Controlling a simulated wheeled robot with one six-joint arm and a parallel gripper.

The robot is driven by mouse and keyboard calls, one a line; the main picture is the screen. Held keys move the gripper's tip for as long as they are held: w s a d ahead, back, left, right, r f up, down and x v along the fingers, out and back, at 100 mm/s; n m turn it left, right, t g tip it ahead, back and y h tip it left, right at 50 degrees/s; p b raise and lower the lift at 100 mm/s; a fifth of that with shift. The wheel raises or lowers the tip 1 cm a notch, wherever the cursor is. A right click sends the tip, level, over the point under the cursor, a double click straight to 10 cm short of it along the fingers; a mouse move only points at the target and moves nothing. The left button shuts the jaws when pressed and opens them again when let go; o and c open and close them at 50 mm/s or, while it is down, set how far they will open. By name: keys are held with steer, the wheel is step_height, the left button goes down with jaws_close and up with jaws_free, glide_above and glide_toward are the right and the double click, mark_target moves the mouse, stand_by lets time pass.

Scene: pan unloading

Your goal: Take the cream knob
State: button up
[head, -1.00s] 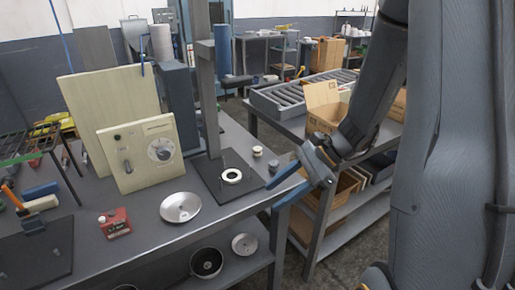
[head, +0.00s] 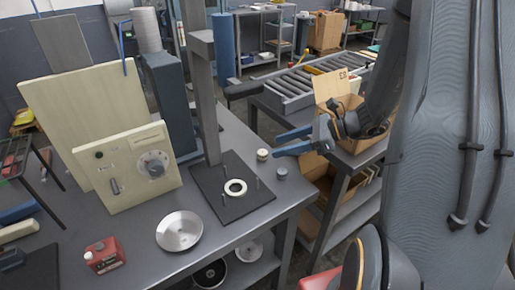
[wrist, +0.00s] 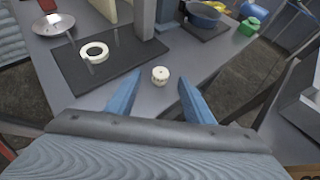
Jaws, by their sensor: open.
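The cream knob (head: 262,154) is a small pale round piece standing on the grey bench top, just right of a dark square plate. In the wrist view the cream knob (wrist: 159,76) shows between and beyond the tips of my two blue fingers. My gripper (head: 278,145) is open and empty, to the right of the knob in the head view. No contact with the knob shows. In the head view a similar grey knob (head: 281,173) stands close by, nearer the bench edge. I cannot make out the grey knob in the wrist view.
A cream ring (head: 235,188) lies on the dark plate (head: 209,181), beside thin pins and a grey upright post (head: 205,95). A metal dish (head: 179,231) and a red container (head: 105,255) stand on the bench. A cardboard box (head: 334,88) is on the right-hand table.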

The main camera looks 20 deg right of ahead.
mark_target(263, 152)
steer(key=shift+w+a+f, duration=0.15)
steer(key=shift+w+a, duration=0.05)
steer(key=shift+a, duration=0.05)
steer(key=p+x, duration=0.1)
steer(key=x, duration=0.1)
steer(key=shift+a+f, duration=0.1)
steer(key=shift+a, duration=0.2)
steer(key=shift+d+f+p+x, duration=0.15)
steer(key=shift+p+x, duration=0.35)
steer(key=shift+x, duration=0.7)
steer(key=shift+d+f+p+x, duration=0.15)
steer(key=shift+p+x, duration=0.3)
steer(key=shift+x, duration=0.75)
steer(key=shift+w, duration=0.1)
steer(key=c, duration=1.2)
steer(key=shift+o, duration=0.2)
steer(key=shift+r, duration=0.1)
